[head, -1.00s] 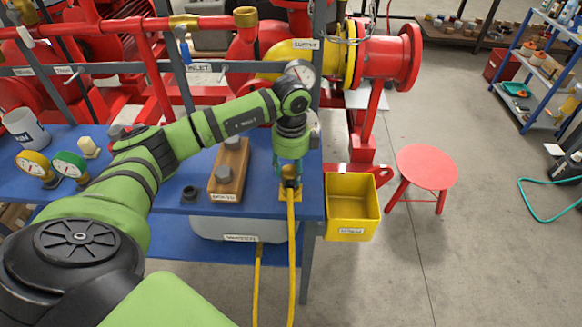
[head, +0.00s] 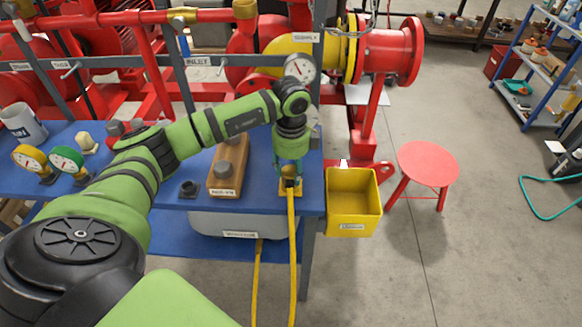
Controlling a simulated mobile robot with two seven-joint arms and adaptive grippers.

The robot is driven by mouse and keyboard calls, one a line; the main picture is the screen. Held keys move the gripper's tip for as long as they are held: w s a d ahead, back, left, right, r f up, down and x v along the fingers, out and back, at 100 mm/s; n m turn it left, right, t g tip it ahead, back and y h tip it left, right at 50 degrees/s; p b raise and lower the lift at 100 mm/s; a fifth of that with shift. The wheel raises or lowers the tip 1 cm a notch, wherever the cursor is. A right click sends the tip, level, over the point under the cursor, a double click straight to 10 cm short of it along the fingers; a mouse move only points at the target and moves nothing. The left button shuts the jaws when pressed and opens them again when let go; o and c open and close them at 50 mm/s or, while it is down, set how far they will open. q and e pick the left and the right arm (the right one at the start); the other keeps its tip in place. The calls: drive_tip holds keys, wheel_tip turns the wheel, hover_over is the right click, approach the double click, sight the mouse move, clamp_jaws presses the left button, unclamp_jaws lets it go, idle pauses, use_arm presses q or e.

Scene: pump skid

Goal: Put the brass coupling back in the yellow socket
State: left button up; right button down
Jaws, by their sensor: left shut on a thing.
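My left gripper (head: 290,172) points straight down over the front right corner of the blue bench. It is shut on the brass coupling, which is small, dark and mostly hidden between the fingers. The yellow socket (head: 284,194) is a small yellow plate right below the fingertips near the bench's front edge. A yellow hose (head: 292,245) hangs from this spot down over the edge. I cannot tell whether the coupling is seated in the socket or just above it. My right gripper is out of view.
A wooden block with grey pegs (head: 229,165) stands left of the gripper, with a small black ring (head: 188,189) beside it. A yellow bin (head: 353,205) is just right of the bench.

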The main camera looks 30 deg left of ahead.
use_arm(q)
drive_tip(key=shift+f, duration=0.2)
drive_tip(key=o, duration=1.4)
drive_tip(key=shift+c, duration=0.2)
drive_tip(key=shift+r, duration=0.15)
wheel_tip(320, 180, up, 12)
drive_tip(key=shift+d, duration=0.1)
